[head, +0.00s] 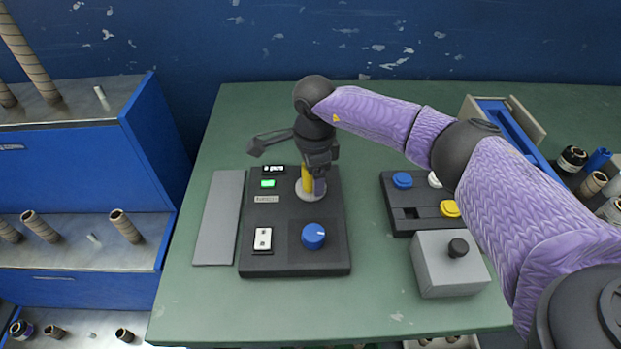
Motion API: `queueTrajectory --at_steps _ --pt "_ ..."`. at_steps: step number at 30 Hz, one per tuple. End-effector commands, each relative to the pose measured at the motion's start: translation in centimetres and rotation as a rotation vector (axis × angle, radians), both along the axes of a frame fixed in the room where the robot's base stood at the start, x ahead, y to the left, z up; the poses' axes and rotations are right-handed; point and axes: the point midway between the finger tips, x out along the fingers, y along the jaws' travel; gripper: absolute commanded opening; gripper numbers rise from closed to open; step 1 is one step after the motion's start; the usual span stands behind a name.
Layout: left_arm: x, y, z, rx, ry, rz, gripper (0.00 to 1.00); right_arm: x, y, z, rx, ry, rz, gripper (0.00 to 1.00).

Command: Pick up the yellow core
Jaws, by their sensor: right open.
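The yellow core (307,180) stands upright on a pale round disc (311,193) at the upper right of a dark control panel (295,262). My right gripper (318,182) reaches in from the right and is directly above and around the core's top. Its fingers partly hide the core. I cannot tell from this view whether they touch it. The right gripper is open. My left gripper does not show.
The panel has a blue knob (313,236), a white switch (263,239) and a lit green display (268,184). A grey plate (219,218) lies to its left. A button box (427,223) and grey box (448,279) stand to the right. Blue shelves (70,164) hold rolls at left.

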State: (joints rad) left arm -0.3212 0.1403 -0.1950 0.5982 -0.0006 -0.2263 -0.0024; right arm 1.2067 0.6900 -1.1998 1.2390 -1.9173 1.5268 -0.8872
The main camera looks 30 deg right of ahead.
Motion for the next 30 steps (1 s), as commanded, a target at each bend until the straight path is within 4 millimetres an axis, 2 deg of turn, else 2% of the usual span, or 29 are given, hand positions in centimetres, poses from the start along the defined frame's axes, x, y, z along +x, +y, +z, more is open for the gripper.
queueTrajectory --at_steps 5,6,15,16,23,26,30 --pt "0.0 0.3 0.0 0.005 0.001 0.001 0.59 0.0 0.0 -0.2 0.000 -0.001 0.000 0.70" --pt "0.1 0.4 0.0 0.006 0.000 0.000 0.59 0.0 0.0 -0.2 0.000 -0.001 0.000 0.66" --pt "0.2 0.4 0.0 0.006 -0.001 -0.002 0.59 0.0 0.0 -0.2 0.000 -0.001 0.000 0.03" --pt "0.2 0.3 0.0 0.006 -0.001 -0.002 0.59 0.0 0.0 -0.2 0.000 -0.001 0.000 0.00" --pt "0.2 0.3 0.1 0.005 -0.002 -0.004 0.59 0.0 0.0 0.3 0.001 -0.002 0.000 0.00" --pt "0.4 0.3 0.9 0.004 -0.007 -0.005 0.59 0.1 0.0 2.5 0.001 -0.005 0.000 0.00" --pt "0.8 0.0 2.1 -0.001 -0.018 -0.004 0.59 0.1 0.0 6.4 0.001 -0.006 0.000 0.00"
